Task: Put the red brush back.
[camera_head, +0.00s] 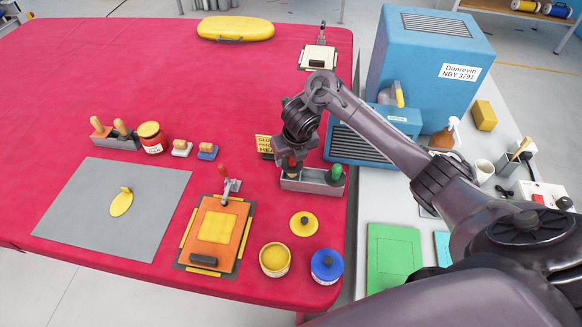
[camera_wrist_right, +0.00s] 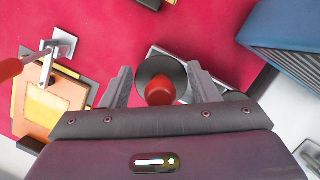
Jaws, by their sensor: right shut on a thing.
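The red brush (camera_wrist_right: 160,92) has a red knob on a round dark base. In the wrist view it is between the two fingers of my right gripper (camera_wrist_right: 161,87), which is shut on it. A green-handled brush (camera_head: 337,172) stands in the holder's right end. I cannot tell whether the red brush's base is seated in the holder or just above it. My left gripper is not in view.
A blue machine (camera_head: 362,146) stands close right of the holder. An orange clamp board (camera_head: 212,236), a yellow tub (camera_head: 274,259) and a blue-lidded tub (camera_head: 327,265) are in front.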

